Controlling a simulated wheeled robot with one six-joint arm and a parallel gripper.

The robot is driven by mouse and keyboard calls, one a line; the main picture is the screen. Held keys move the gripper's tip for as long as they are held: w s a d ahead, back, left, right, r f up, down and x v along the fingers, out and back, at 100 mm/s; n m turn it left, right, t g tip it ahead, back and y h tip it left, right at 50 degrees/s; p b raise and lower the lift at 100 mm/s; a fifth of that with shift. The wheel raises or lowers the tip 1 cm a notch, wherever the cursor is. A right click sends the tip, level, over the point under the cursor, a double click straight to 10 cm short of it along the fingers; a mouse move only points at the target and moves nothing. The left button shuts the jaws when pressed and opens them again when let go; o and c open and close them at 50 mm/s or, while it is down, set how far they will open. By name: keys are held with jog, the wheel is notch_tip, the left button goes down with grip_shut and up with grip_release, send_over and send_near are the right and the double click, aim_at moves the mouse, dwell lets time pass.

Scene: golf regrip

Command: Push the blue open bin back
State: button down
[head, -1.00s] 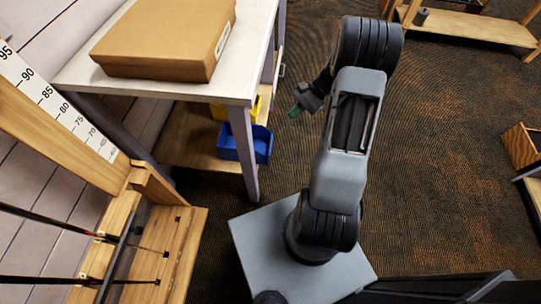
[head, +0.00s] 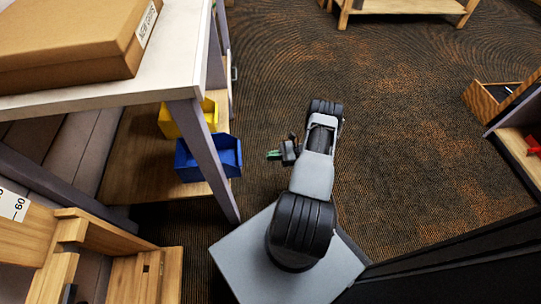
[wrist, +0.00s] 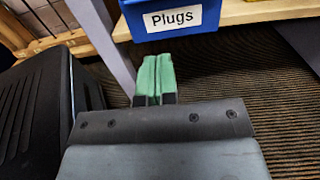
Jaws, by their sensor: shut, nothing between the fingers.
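The blue open bin (head: 222,153) sits on the low wooden shelf under the white-topped table, at the shelf's front edge. In the wrist view its front (wrist: 168,20) carries a white label reading "Plugs", and its top is cut off by the picture edge. My gripper (head: 268,155) is to the right of the bin in the head view, apart from it. In the wrist view my green fingertips (wrist: 157,62) are together with nothing between them, below and just left of the bin's label.
A yellow bin (head: 178,118) stands behind the blue one on the shelf (head: 130,160). A grey table leg (head: 205,165) stands in front of the shelf. A cardboard box (head: 75,45) lies on the tabletop (head: 170,75). Open carpet (head: 410,150) lies to the right.

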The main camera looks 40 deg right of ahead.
jog(key=b+x, duration=0.1)
jog(key=x, duration=1)
jog(key=shift+b, duration=0.35)
